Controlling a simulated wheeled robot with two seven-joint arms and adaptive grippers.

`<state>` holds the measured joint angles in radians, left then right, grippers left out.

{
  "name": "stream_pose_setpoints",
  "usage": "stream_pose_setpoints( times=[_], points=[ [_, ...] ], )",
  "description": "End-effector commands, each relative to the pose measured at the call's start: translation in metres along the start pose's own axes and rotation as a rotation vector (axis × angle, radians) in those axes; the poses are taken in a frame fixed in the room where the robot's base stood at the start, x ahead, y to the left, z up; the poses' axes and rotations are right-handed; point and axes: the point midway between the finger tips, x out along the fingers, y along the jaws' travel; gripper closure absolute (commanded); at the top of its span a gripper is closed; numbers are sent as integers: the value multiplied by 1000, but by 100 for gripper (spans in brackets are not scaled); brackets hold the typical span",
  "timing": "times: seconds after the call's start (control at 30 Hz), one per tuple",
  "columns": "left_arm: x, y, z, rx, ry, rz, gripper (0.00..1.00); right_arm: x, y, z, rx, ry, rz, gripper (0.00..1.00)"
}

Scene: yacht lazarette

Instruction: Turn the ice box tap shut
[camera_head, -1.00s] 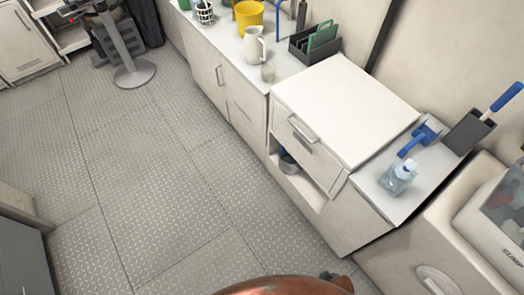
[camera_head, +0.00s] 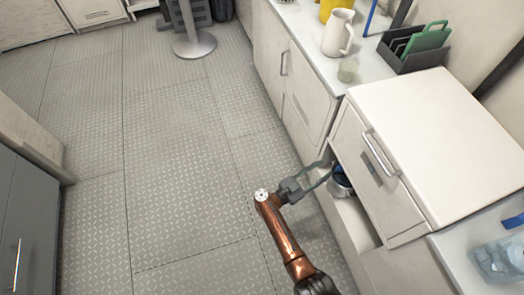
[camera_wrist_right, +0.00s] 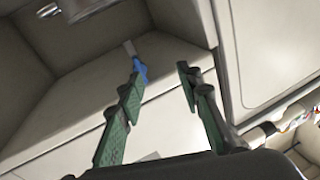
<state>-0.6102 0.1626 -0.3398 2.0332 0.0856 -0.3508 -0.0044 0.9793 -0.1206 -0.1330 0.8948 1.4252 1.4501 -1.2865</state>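The ice box (camera_head: 440,130) appears to be the white cabinet with a bar handle (camera_head: 378,153) at the right of the head view. Below its front is an open niche (camera_head: 352,222). My right gripper (camera_head: 328,172) reaches to the niche opening from the left. In the right wrist view its green-padded fingers (camera_wrist_right: 160,68) stand apart with nothing between them. A small blue part with a pale tip (camera_wrist_right: 140,70) shows just beyond the left finger's tip; it may be the tap lever, but I cannot tell whether it touches. My left gripper is out of view.
A steel pot (camera_head: 341,184) is in the niche beside my right gripper; a round metal thing (camera_wrist_right: 85,8) shows at the wrist view's top. A white jug (camera_head: 338,33), a glass (camera_head: 348,70) and a dark rack (camera_head: 415,52) stand on the counter.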

Motion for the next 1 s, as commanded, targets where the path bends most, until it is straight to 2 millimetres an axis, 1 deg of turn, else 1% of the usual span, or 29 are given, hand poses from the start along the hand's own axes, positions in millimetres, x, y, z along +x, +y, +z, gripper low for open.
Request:
stream_pose_setpoints(
  times=[0.03, 0.1, 0.2, 0.3, 0.43, 0.7, 0.8, 1.0],
  points=[
    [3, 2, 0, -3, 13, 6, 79, -6, -2, 4, -22, -18, 65, 67],
    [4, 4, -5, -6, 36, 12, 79, -14, 1, 1, -55, -42, 145, 67],
    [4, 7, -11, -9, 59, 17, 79, -22, 4, -2, -87, -69, 219, 67],
    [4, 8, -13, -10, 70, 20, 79, -23, 7, -4, -101, -80, 251, 67],
    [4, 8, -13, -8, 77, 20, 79, -9, 12, -5, -103, -79, 258, 67],
    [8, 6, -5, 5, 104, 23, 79, 32, 22, -1, -101, -78, 255, 67],
    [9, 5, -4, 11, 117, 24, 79, 42, 25, 0, -101, -78, 255, 67],
    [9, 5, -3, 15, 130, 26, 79, 49, 26, -1, -102, -79, 253, 67]
  ],
)
